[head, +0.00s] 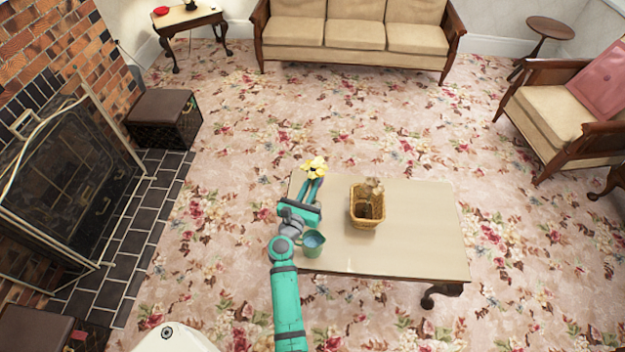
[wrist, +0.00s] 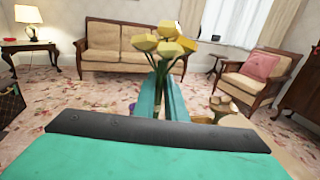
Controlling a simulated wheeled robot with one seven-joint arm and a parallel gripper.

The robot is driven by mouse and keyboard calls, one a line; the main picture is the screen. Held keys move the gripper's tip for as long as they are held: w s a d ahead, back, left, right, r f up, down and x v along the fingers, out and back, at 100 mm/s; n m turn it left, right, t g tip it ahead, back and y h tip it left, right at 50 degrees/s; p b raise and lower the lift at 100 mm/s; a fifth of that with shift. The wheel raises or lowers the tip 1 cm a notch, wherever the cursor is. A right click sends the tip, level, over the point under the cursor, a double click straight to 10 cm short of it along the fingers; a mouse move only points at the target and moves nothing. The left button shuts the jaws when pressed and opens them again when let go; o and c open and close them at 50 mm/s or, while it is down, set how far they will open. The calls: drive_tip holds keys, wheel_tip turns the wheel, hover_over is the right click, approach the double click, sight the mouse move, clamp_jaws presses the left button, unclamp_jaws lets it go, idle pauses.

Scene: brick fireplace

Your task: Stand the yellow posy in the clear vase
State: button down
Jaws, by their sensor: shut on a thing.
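The yellow posy (head: 314,167) is above the left back part of the table, its flower heads pointing away from my arm. In the wrist view the yellow blooms (wrist: 165,42) stand up beyond the fingers, with green stems running down between them. My gripper (head: 314,187) is shut on the stems. I cannot make out the clear vase for certain. A small brownish, perhaps see-through thing (head: 374,186) shows at the back of the wicker basket, right of my gripper; whether it is inside or behind is unclear.
The wicker basket (head: 366,222) stands mid-table on the pale table (head: 425,235). A teal jug (head: 313,245) stands at the table's left front, close beside my arm. The table's right side is clear. A sofa (head: 355,35), an armchair (head: 560,110) and a fireplace screen (head: 65,180) stand around.

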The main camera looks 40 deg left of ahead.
wheel_tip(320, 180, down, 12)
idle(2.0)
drive_tip(key=shift+f, duration=0.15)
idle(0.3)
drive_tip(key=c, duration=1.7)
unclamp_jaws()
